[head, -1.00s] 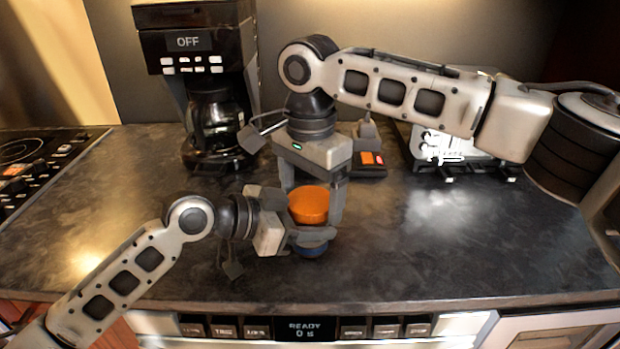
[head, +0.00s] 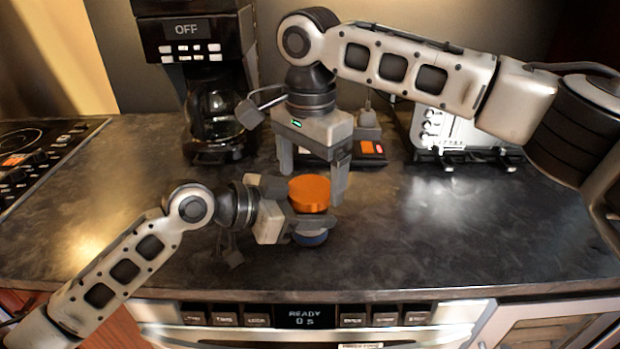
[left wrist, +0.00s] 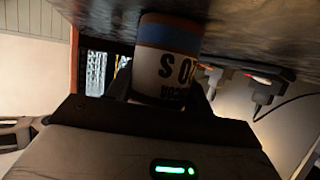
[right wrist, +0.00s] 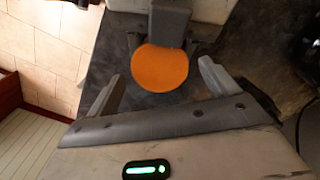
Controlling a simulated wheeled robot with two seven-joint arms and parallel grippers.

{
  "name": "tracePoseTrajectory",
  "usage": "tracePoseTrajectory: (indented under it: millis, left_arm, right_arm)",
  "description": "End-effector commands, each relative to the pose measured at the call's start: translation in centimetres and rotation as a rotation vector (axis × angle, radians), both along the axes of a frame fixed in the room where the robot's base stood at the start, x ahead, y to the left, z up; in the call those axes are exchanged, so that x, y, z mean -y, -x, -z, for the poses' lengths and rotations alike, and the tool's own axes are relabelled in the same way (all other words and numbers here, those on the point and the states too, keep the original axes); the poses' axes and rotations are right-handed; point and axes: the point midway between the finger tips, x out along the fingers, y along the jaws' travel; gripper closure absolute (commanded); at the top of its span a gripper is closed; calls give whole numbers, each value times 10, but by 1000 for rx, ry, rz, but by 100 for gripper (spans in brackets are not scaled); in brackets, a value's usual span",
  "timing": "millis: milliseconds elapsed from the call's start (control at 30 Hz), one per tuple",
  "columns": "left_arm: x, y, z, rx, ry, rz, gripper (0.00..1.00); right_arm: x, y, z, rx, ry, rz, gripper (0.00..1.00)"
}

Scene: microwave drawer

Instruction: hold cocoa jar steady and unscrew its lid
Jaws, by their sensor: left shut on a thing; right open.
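The cocoa jar stands upright on the dark counter. Its blue band (head: 311,238) shows near the bottom in the head view, and its lettered body shows in the left wrist view (left wrist: 166,75). Its orange lid (head: 309,194) is on top and shows as a full disc in the right wrist view (right wrist: 161,68). My left gripper (head: 308,222) is shut on the jar's body from the left side. My right gripper (head: 313,185) points down above and behind the lid, open and empty, its fingers spread to either side and apart from the lid.
A coffee maker (head: 198,30) stands at the back left, with its glass carafe (head: 217,118) close to my right gripper. A toaster (head: 465,135) is at the back right. A stove (head: 35,150) is at the far left. The counter at right (head: 480,230) is clear.

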Motion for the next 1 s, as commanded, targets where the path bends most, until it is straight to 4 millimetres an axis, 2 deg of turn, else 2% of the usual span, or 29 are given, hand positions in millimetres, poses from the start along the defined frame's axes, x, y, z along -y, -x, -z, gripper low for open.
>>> tracePoseTrajectory:
  millis: [100, 200, 467, 500, 567, 600, 867, 1000]
  left_arm:
    - [0, 0, 0, 0, 0, 0, 100]
    - [0, 0, 0, 0, 0, 0, 100]
    - [0, 0, 0, 0, 0, 0, 100]
    - [0, 0, 0, 0, 0, 0, 43]
    - [0, 0, 0, 0, 0, 0, 26]
    - [0, 0, 0, 0, 0, 0, 23]
    - [-1, 0, 0, 0, 0, -1, 23]
    - [-10, 3, -3, 2, -1, -2, 23]
  right_arm:
    - [0, 0, -17, 1, -1, 0, 13]
    - [0, 0, -26, 0, 0, 1, 13]
    - [0, 0, -30, 0, 0, 0, 13]
    - [0, 0, -30, 0, 0, 0, 13]
    - [0, 0, -30, 0, 0, 0, 13]
    - [0, 0, -29, 0, 0, 0, 13]
    - [0, 0, -29, -1, 1, 0, 13]
    - [0, 0, -27, -1, 1, 0, 13]
